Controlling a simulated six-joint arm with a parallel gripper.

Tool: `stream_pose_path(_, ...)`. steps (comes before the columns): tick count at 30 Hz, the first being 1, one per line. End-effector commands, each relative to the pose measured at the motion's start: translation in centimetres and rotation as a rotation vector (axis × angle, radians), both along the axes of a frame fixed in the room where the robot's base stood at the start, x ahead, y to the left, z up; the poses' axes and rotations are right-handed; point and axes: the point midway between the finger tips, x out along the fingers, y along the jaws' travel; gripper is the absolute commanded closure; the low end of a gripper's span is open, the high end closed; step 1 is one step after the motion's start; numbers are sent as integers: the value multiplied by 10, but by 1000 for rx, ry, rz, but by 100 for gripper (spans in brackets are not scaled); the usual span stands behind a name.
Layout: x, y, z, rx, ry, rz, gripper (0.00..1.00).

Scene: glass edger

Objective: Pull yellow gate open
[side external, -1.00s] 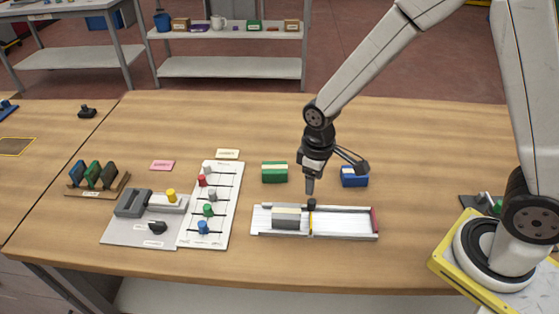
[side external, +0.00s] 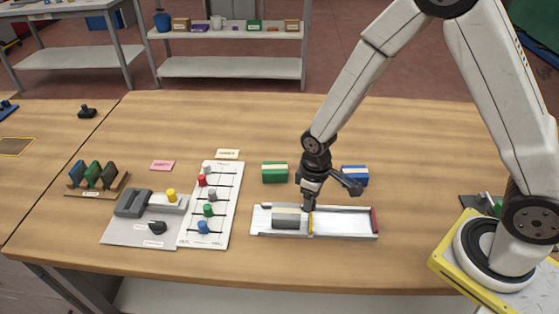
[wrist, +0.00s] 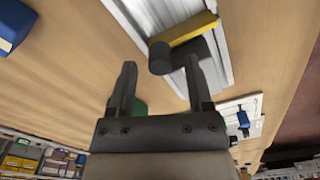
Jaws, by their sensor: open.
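The yellow gate (side external: 310,223) is a thin bar set across the white-grey channel, with a dark round knob at its far end. In the wrist view the gate (wrist: 192,30) and its dark knob (wrist: 160,58) show clearly. My gripper (side external: 308,206) points down at the far edge of the channel, over the knob, and hides it in the side view. In the wrist view my gripper (wrist: 159,64) is open, with the knob between the fingertips in the picture. I cannot tell whether a finger touches it.
A grey block (side external: 286,218) sits in the channel (side external: 345,223) left of the gate. A red end piece (side external: 374,221) closes the right end. Green (side external: 275,172) and blue (side external: 355,176) blocks stand behind. A white slider board (side external: 225,215) lies to the left.

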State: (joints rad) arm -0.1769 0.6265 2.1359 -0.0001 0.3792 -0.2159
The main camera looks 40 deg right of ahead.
Motion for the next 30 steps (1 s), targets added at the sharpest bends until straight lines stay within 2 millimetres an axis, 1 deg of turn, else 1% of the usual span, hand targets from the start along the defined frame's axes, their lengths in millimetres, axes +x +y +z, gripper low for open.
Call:
stream_pose_path(1, 0, 0, -5, 0, 1, 0, 35)
stream_pose_path(6, -1, 0, -13, 0, 1, 0, 35)
stream_pose_path(17, 0, 0, -15, 0, -1, 0, 35)
stream_pose_path(20, 0, 0, -15, 0, 0, 0, 63)
stream_pose_path(21, 0, 0, -15, 0, 0, 0, 76)
stream_pose_path(23, 0, 0, -15, 0, 0, 0, 95)
stream_pose_path(24, 0, 0, -15, 0, 0, 0, 100)
stream_pose_path(30, 0, 0, -15, 0, 0, 0, 100)
